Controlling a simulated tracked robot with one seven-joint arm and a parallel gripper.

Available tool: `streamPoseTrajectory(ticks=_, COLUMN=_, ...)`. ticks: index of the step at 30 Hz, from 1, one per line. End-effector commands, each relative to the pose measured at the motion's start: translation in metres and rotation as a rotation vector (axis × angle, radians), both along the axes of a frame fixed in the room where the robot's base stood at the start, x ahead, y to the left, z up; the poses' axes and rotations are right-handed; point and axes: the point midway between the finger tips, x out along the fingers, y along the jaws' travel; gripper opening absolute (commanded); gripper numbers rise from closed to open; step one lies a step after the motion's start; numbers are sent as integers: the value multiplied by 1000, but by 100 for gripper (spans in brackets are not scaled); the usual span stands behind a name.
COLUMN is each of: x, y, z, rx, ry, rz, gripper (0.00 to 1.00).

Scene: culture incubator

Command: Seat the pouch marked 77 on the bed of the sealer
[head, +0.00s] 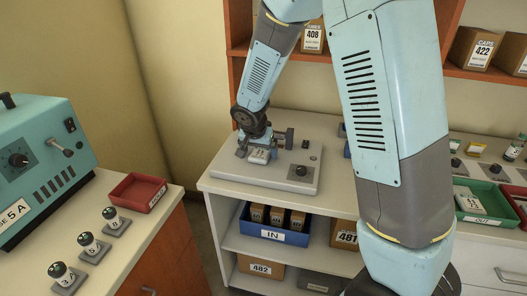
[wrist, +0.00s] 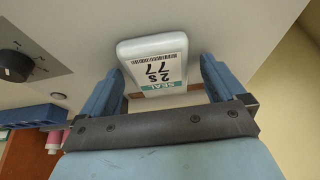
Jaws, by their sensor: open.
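The white pouch marked 77 (wrist: 160,63) lies label up on the pale top of the sealer in the wrist view, its print upside down there. It also shows in the head view (head: 259,156) under my gripper (head: 258,148). My gripper is open, with one blue finger on each side of the pouch in the wrist view (wrist: 160,80). I see gaps between fingers and pouch. The sealer (head: 296,172) is a flat pale unit with a dark knob on its front right. My gripper partly hides the spot under the pouch, so its exact seating is unclear.
A dark upright part (head: 285,138) stands just right of my gripper. A blue IN bin (head: 265,232) with brown boxes sits on the shelf below. At left are a red tray (head: 137,192), several vials on stands and a teal machine (head: 38,160). A green tray (head: 480,215) is at right.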

Motion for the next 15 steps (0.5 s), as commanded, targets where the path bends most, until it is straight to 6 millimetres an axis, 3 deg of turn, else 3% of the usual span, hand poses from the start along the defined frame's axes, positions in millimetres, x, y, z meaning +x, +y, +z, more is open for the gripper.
streamPoseTrajectory(ticks=15, x=-3, y=0, z=8, rx=0, ry=0, rz=-2, gripper=99)
